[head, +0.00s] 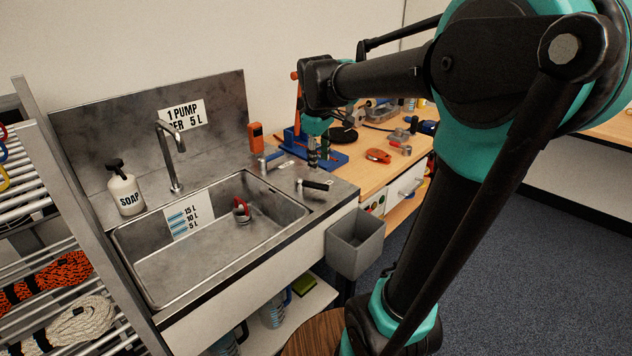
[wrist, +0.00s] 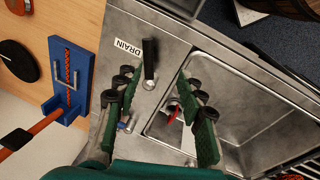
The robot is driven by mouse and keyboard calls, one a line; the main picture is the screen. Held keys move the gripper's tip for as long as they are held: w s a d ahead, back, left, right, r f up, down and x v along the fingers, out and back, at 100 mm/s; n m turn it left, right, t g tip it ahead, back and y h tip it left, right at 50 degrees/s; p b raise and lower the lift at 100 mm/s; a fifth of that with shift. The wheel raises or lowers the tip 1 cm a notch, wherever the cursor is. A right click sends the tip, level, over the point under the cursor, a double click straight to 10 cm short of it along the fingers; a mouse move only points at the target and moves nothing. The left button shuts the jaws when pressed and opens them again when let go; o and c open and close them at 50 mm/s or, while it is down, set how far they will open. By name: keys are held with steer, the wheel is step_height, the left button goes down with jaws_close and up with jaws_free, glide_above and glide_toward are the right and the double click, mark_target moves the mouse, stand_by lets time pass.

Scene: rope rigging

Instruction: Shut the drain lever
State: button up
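The drain lever (head: 316,185) has a black handle on a metal base, on the steel counter at the right end of the sink. In the wrist view the lever (wrist: 149,60) lies beside a white DRAIN label (wrist: 128,46), its handle pointing up in the picture. My gripper (head: 318,152) is above the counter, close to the lever, with its fingers pointing down. In the wrist view my gripper (wrist: 157,78) is open and empty, with the lever between its fingertips in the picture. Whether the fingers are level with the handle I cannot tell.
The sink basin (head: 160,272) holds a red and grey piece of hardware (head: 241,210). A blue-tipped lever (head: 271,157) stands behind the drain lever. The faucet (head: 170,155) and soap bottle (head: 124,190) are left. A grey bin (head: 354,244) hangs at the right; a workbench (head: 399,168) adjoins.

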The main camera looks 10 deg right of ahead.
mark_target(316, 184)
step_height(316, 184, up, 5)
steer(key=w+a+n, duration=0.2)
steer(key=w, duration=0.1)
steer(key=shift+n+g, duration=0.3)
steer(key=w+f, duration=0.1)
steer(key=f, duration=0.4)
steer(key=d+f, duration=0.1)
steer(key=f, duration=0.5)
steer(key=w+d+f, duration=0.1)
steer(key=f, duration=0.4)
steer(key=shift+w+d+f, duration=0.1)
steer(key=shift+w+f, duration=0.15)
steer(key=shift+w, duration=0.1)
steer(key=shift+c, duration=0.2)
jaws_close()
